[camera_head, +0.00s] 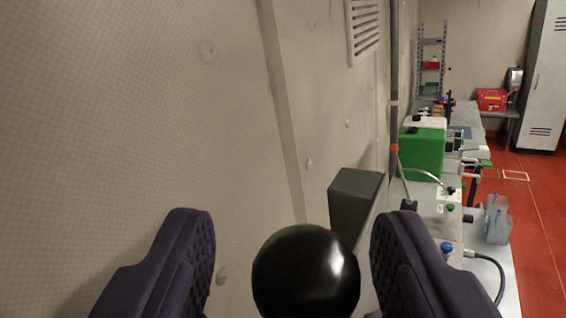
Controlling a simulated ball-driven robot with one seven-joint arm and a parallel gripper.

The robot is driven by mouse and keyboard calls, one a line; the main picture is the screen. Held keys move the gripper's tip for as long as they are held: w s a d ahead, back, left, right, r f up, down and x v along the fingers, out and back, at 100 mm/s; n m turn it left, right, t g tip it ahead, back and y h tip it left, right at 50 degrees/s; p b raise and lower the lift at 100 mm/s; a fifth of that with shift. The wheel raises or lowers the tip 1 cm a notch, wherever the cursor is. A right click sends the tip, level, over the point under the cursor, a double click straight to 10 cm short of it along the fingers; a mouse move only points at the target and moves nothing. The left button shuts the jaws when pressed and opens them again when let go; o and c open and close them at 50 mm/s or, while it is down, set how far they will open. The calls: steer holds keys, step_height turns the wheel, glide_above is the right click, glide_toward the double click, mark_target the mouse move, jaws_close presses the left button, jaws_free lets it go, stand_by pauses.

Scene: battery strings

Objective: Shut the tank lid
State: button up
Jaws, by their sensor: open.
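My gripper (290,225) is open, with its two dark padded fingers at the lower left and lower centre right. A glossy black ball (305,272) shows between the fingers at the bottom edge. No contact with either finger is clear, and I cannot tell what the ball is attached to. A dark grey block (355,200) stands beyond it against the wall. A green tank (422,155) stands farther off on the bench, with a white container with a dark cap (428,122) behind it. I cannot make out the tank lid for certain.
A pale wall (130,110) fills the left side, close to my gripper. The bench (430,235) runs away on the right with tubes and fittings. Clear bottles (497,222) stand at its side. Red floor (540,210) is open at right, before a grey locker (545,75).

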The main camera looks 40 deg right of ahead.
steer(key=shift+w+d, duration=0.3)
steer(key=shift+d, duration=0.05)
steer(key=shift+s+d, duration=0.1)
steer(key=shift+d, duration=0.1)
steer(key=shift+a, duration=0.1)
steer(key=c, duration=0.5)
jaws_close()
steer(key=shift+s, duration=0.1)
